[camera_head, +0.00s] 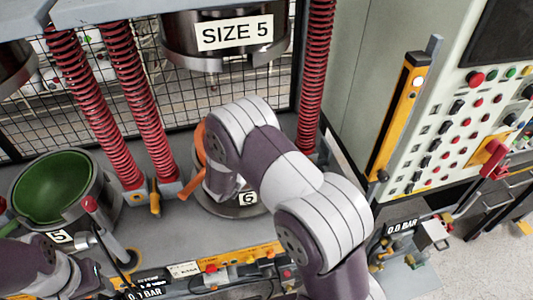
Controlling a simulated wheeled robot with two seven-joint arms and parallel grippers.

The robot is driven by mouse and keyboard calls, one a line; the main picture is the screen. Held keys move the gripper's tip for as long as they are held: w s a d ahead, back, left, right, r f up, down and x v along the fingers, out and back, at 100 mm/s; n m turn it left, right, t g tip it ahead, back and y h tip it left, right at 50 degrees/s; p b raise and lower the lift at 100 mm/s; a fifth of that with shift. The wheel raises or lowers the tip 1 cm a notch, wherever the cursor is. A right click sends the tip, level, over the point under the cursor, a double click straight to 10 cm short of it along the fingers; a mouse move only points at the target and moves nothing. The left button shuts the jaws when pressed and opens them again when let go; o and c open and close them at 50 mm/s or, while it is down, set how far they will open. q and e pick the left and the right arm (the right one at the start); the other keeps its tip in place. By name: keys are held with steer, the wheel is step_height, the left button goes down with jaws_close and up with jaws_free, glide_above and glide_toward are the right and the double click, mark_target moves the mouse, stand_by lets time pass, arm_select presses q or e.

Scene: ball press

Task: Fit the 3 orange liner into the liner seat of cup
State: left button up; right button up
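An orange liner (199,150) shows as a curved strip at the left side of my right wrist. It stands steeply tilted at the metal cup seat (246,209), which carries a label "6"; most of both is hidden behind my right arm. My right gripper (226,188) is over this cup, next to the liner. Its fingers are largely covered by the wrist, so I cannot see its grip or whether the liner touches the seat. My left arm is at the lower left corner, and its fingertips cannot be made out clearly.
A green-lined cup (62,188) labelled "5" stands at the left. A press head marked "SIZE 5" (232,35) hangs above. Red springs (105,110) flank the cups. A control panel (455,120) is at the right, with a row of front controls (215,268) below.

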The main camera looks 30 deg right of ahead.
steer(key=o, duration=0.5)
steer(key=shift+r, duration=0.1)
steer(key=shift+w+a, duration=0.15)
steer(key=shift+s+d, duration=0.2)
steer(key=shift+s, duration=0.15)
steer(key=shift+w, duration=0.1)
